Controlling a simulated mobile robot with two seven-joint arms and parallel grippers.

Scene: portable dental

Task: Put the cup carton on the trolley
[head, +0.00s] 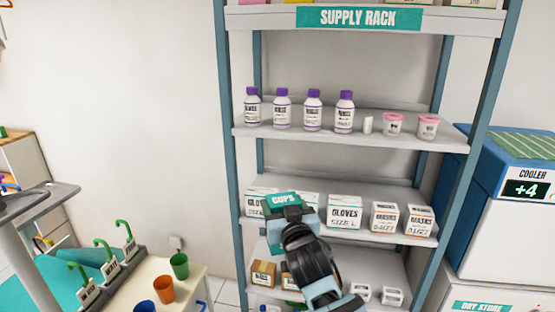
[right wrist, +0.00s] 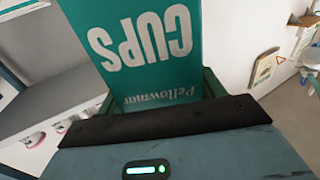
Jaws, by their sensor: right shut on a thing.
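The cup carton (head: 283,199) is a teal box marked CUPS. In the head view it is in front of the rack's lower-middle shelf, left of centre. My right gripper (head: 291,214) is shut on it. In the right wrist view the carton (right wrist: 140,50) fills the space between the fingers of the right gripper (right wrist: 160,97), its lettering upside down. From these views I cannot tell whether the carton touches the shelf. My left gripper is not in view. No thing is marked as the trolley; a cream-topped stand (head: 200,276) is at the lower left.
The supply rack (head: 232,180) holds bottles, pink-lidded tubs and glove and mask boxes (head: 345,212). The cream top carries green (head: 180,266), orange (head: 163,289) and blue cups. Green-hooked holders (head: 125,238) stand beside it. A blue cooler (head: 510,165) is at the right.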

